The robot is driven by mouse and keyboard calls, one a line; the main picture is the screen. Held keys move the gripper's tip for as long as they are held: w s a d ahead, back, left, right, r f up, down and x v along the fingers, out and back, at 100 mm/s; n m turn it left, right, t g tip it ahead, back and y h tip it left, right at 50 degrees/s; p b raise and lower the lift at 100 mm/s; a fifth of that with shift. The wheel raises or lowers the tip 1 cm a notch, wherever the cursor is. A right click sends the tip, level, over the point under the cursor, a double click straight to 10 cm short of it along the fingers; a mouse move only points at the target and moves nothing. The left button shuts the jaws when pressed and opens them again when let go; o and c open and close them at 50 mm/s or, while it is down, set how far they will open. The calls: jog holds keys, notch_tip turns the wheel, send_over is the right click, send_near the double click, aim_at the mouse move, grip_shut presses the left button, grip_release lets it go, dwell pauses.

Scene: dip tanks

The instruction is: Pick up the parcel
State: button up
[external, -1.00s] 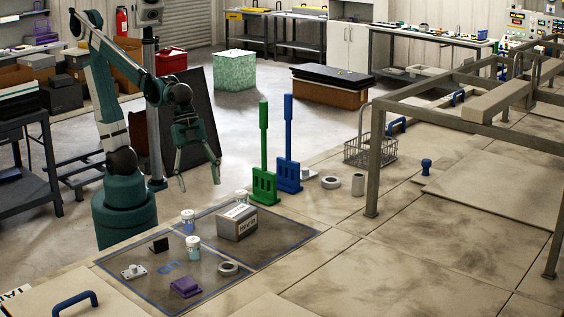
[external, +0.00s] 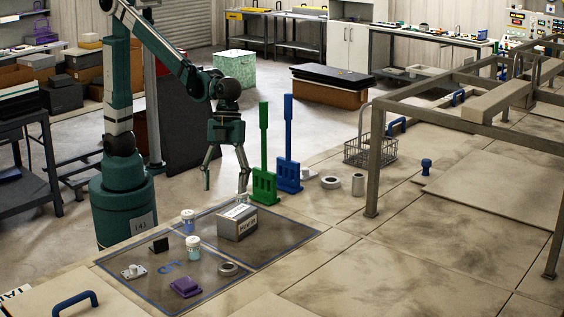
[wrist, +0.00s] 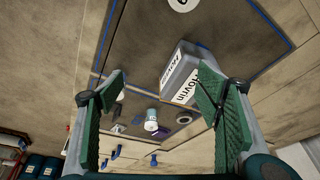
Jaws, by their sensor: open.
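The parcel is a grey box (external: 237,226) with white labels, lying on the dark, blue-outlined mat in the external view. In the wrist view the parcel (wrist: 181,70) shows ahead between the fingers, nearer the right one. My gripper (external: 225,187) is open and empty, fingers pointing down, above and just behind the parcel in the external view. The wrist view shows my gripper (wrist: 160,85) with its green pads spread wide. No contact with the parcel is visible.
A green paddle (external: 264,170) and a blue paddle (external: 288,165) stand upright to the right of my gripper. White-lidded jars (external: 193,249), a purple block (external: 186,287) and a grey ring (external: 228,268) lie in front. A wire basket (external: 370,150) is farther right.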

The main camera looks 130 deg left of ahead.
aim_at(239, 210)
jog(key=w+m+p, duration=0.1)
jog(key=w, duration=0.1)
jog(key=w+m+p, duration=0.1)
jog(key=w, duration=0.1)
jog(key=w+m+g+h+p, duration=0.1)
jog(key=w, duration=0.1)
jog(key=shift+w+f+p, duration=0.25)
jog(key=shift+p, duration=0.05)
jog(key=shift+w+f+m+p, duration=0.35)
jog(key=shift+w+m, duration=0.25)
jog(key=shift+w, duration=0.1)
jog(key=shift+d, duration=0.1)
jog(key=shift+x, duration=1.3)
jog(key=shift+f, duration=0.1)
jog(key=shift+s+p+x, duration=0.2)
jog(key=shift+p+x, duration=0.1)
jog(key=shift+x, duration=2.15)
jog(key=shift+f+b, duration=0.3)
jog(key=shift+b, duration=0.05)
